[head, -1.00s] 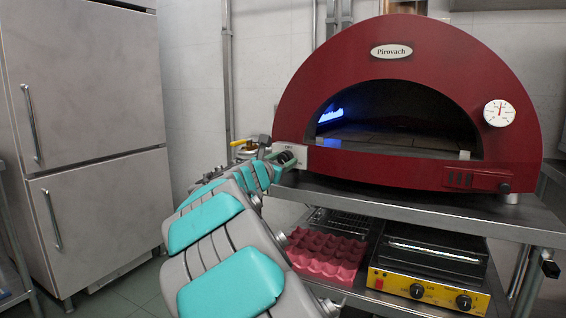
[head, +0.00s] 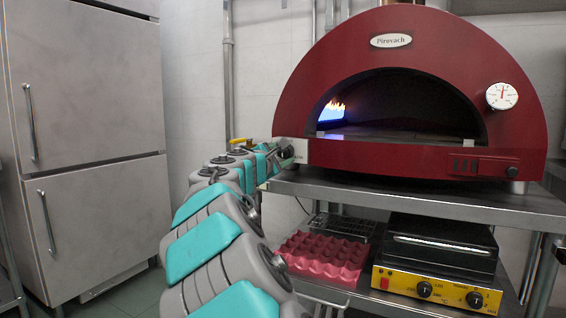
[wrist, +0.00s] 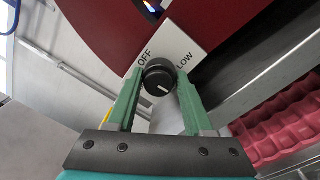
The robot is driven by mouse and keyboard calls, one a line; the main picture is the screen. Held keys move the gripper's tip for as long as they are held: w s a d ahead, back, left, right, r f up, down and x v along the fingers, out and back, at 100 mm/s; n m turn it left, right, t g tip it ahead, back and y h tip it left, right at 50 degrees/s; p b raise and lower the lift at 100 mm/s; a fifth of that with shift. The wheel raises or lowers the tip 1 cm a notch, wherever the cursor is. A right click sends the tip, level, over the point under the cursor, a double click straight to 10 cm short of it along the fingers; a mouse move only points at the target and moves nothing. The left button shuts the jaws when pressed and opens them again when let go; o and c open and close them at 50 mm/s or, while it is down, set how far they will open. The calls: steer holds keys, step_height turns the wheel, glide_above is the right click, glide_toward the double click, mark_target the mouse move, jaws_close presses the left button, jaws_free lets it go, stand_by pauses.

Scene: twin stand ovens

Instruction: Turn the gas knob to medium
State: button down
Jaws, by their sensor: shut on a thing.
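The black gas knob (wrist: 156,71) sits on a white plate (wrist: 186,50) marked OFF and LOW. Its white pointer line faces down and right in the wrist view, turned past LOW; no medium mark is visible. My gripper (wrist: 161,80) has its two green fingers on either side of the knob, shut on it. In the head view my arm reaches the front left corner of the red oven (head: 330,62), and the knob is mostly hidden there.
The oven stands on a steel table (head: 450,203). Below are a pink egg tray (head: 325,258), a wire rack and a yellow-fronted grill (head: 440,290). A yellow-handled valve (head: 240,141) is behind my arm. A steel fridge (head: 85,90) stands at left.

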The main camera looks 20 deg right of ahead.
steer(key=shift+m+b, duration=0.35)
steer(key=shift+m, duration=0.25)
steer(key=shift+c, duration=1.5)
jaws_free()
steer(key=shift+a, duration=0.1)
steer(key=v, duration=0.7)
steer(key=shift+s+a, duration=0.2)
steer(key=shift+s, duration=0.05)
